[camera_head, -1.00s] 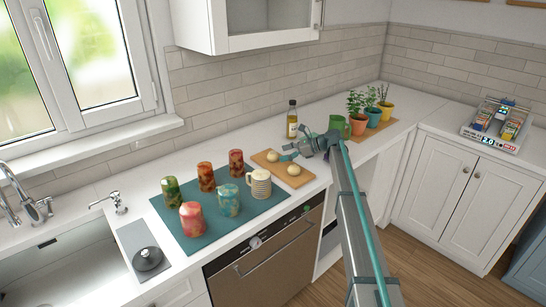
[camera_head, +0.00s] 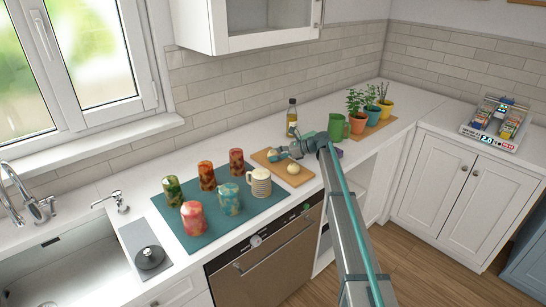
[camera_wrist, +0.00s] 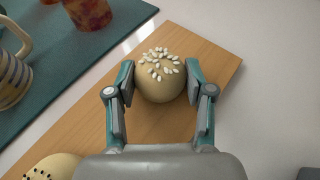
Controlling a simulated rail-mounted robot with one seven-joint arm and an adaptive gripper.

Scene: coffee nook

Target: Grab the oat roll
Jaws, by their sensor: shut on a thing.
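The oat roll (camera_wrist: 160,77) is a round tan bun topped with pale oat flakes. In the wrist view it sits between the two fingers of my gripper (camera_wrist: 160,88), which touch it on both sides. The head view shows the oat roll (camera_head: 272,156) at the back left of the wooden board (camera_head: 265,163), partly beside my gripper (camera_head: 281,153). The roll is at the board; I cannot tell whether it is lifted. A second roll (camera_head: 293,168) lies nearer the front, and its dark-dotted top (camera_wrist: 48,170) shows in the wrist view.
A striped mug (camera_head: 259,183) and several patterned cups stand on the teal mat (camera_head: 180,232) to the left. An oil bottle (camera_head: 292,120) stands behind the board. A green mug (camera_head: 337,126) and potted herbs (camera_head: 372,115) are to the right.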

